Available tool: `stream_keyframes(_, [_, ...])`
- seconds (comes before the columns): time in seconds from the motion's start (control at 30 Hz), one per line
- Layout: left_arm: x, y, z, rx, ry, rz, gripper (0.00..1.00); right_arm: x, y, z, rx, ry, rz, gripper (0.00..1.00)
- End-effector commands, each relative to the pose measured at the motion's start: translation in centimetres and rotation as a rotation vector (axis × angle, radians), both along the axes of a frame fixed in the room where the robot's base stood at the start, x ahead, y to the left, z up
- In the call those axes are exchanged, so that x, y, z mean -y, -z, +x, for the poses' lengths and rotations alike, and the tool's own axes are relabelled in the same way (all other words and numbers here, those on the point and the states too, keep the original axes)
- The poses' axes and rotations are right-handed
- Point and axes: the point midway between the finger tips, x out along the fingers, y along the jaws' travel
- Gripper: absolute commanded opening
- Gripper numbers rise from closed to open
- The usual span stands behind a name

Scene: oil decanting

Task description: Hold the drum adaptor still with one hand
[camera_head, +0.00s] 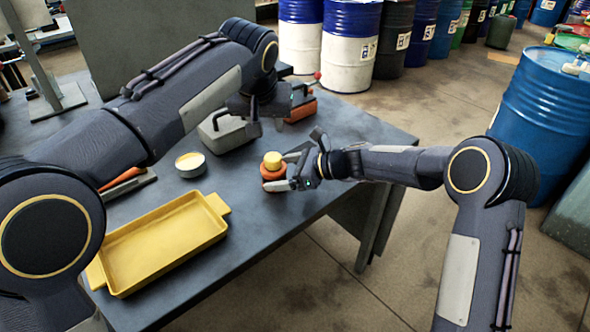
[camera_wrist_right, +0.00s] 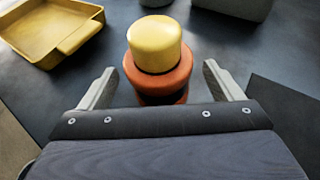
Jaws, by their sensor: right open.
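The drum adaptor appears to be the squat orange piece with a yellow cap (camera_head: 272,162), upright on the grey table near its right edge. It also shows in the right wrist view (camera_wrist_right: 158,78), between the finger lines. My right gripper (camera_head: 281,171) is low at the table, open, its fingers on either side of the orange body. In the right wrist view a gap shows between each finger and the orange body. My left gripper (camera_head: 254,124) is above the back of the table, by a grey can (camera_head: 226,136); its fingers are partly hidden.
A yellow tray (camera_head: 165,245) lies at the table's front left. An orange-and-grey container (camera_head: 302,108) stands at the back. A blue drum (camera_head: 540,115) stands on the floor at right. Table around the adaptor is mostly clear.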

Motion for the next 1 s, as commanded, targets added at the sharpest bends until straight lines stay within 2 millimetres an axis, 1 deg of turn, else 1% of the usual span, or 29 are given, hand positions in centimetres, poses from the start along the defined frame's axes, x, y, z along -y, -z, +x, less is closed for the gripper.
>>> stream_keyframes(0.03, [0.0,0.0,0.0,0.000,0.000,0.000,0.36,-0.6,0.3,0.2,0.000,-0.003,0.000,0.86])
stream_keyframes(0.2, [0.0,0.0,0.0,0.000,0.000,0.000,0.36,-1.6,0.7,0.6,0.001,-0.001,-0.002,0.86])
stream_keyframes(0.47, [0.0,0.0,0.0,0.000,0.000,0.000,0.36,-1.7,0.7,0.6,0.001,-0.001,-0.002,0.86])
stream_keyframes(0.5, [0.0,0.0,0.0,0.000,0.000,0.000,0.36,-1.7,0.7,0.6,0.001,-0.001,-0.002,0.85])
stream_keyframes(0.9, [0.0,0.0,0.0,0.000,0.000,0.000,0.36,-1.7,0.7,0.6,0.001,-0.001,-0.002,0.32])
stream_keyframes(0.97, [0.0,0.0,0.0,0.000,0.000,0.000,0.36,-1.7,0.7,0.6,0.001,-0.001,-0.002,0.25])
stream_keyframes(1.0, [0.0,0.0,0.0,0.000,0.000,0.000,0.36,-1.7,0.7,0.6,0.001,-0.001,-0.002,0.25])
